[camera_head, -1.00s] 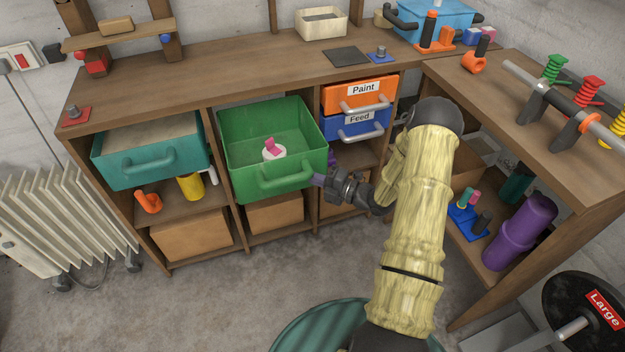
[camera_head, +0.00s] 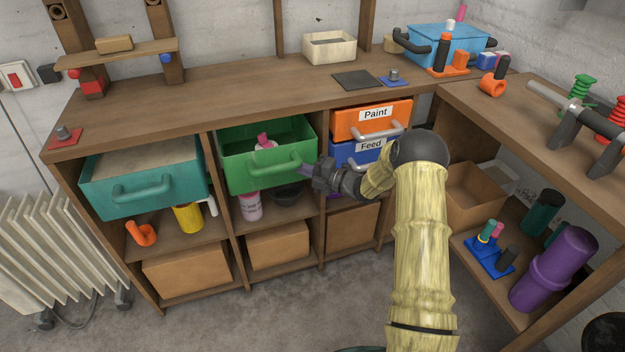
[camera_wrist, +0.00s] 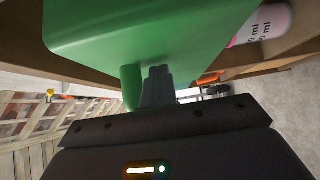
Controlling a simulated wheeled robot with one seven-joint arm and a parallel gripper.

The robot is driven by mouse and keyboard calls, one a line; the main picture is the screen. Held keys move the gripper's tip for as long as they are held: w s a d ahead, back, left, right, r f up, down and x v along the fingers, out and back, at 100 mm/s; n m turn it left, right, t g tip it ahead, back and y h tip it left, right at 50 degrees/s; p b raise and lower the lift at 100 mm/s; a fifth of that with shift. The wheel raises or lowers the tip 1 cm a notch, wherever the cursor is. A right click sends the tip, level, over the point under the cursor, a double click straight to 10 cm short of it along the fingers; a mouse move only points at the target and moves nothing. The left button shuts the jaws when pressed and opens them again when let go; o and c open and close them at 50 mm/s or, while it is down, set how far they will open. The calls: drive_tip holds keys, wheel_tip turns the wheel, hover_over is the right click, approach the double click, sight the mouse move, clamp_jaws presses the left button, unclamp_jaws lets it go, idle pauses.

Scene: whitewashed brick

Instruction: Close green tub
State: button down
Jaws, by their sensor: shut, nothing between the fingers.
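The green tub (camera_head: 240,180) sits in the middle bay under the bench, still sticking out a little past the bay's front. A white and pink item (camera_head: 264,144) lies inside it. My gripper (camera_head: 307,170) is shut and empty at the right end of the tub's front, by the handle (camera_head: 275,174). In the wrist view the shut fingers (camera_wrist: 158,75) reach up to the green tub (camera_wrist: 120,40) beside its handle (camera_wrist: 131,88). I cannot tell for sure whether they touch it.
A teal tub (camera_head: 110,195) sticks out in the left bay. The orange Paint drawer (camera_head: 350,122) and blue Feed drawer (camera_head: 345,152) are close right of my gripper. The floor in front is clear.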

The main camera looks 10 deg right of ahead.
drive_tip(key=shift+w+a, duration=0.1)
drive_tip(key=shift+w, duration=0.5)
drive_tip(key=s+a+v, duration=0.1)
drive_tip(key=s+v, duration=0.1)
drive_tip(key=v, duration=1)
drive_tip(key=shift+s+p, duration=0.25)
drive_tip(key=shift+p, duration=0.15)
